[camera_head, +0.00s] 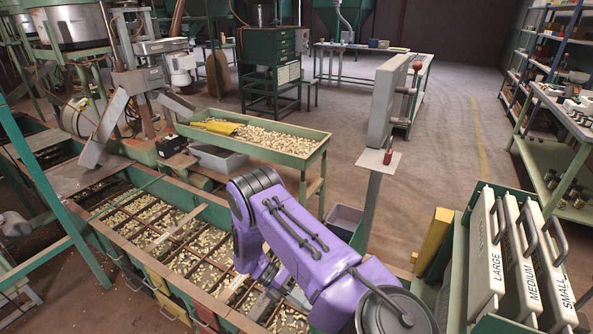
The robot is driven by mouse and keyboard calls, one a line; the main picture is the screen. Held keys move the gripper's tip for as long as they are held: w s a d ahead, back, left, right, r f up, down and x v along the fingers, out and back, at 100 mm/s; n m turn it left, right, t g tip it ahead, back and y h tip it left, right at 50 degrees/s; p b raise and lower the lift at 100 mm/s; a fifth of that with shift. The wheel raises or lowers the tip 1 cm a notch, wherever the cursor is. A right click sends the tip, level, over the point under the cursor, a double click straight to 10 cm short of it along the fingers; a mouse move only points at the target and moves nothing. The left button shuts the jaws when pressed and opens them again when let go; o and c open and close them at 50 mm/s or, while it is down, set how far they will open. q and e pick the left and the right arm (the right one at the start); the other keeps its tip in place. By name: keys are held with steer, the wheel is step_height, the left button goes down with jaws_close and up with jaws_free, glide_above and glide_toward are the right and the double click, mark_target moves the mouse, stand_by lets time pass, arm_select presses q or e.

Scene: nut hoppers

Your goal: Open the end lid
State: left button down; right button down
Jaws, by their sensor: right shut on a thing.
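The long green hopper trough (205,208) runs from the left to the bottom centre, with a rusty grid over pale nuts. My purple right arm reaches over its near end. My right gripper (265,296) is low at that end, partly covered by the arm. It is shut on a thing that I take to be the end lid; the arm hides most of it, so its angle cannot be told. Small coloured flaps with handles line the trough's front side. My left gripper is not in view.
A green tray table (312,158) of nuts stands behind the trough. A grey box on a post (372,205) stands right of my arm. A rack with size-marked panels (490,262) fills the lower right. Open floor lies beyond.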

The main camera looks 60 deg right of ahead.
steer(key=shift+w+f, duration=0.3)
steer(key=shift+w, duration=0.1)
steer(key=c, duration=1.5)
jaws_free()
steer(key=o, duration=0.3)
steer(key=shift+w+d+f, duration=0.1)
steer(key=shift+w+f, duration=0.15)
steer(key=shift+d, duration=0.1)
steer(key=shift+s+r, duration=0.1)
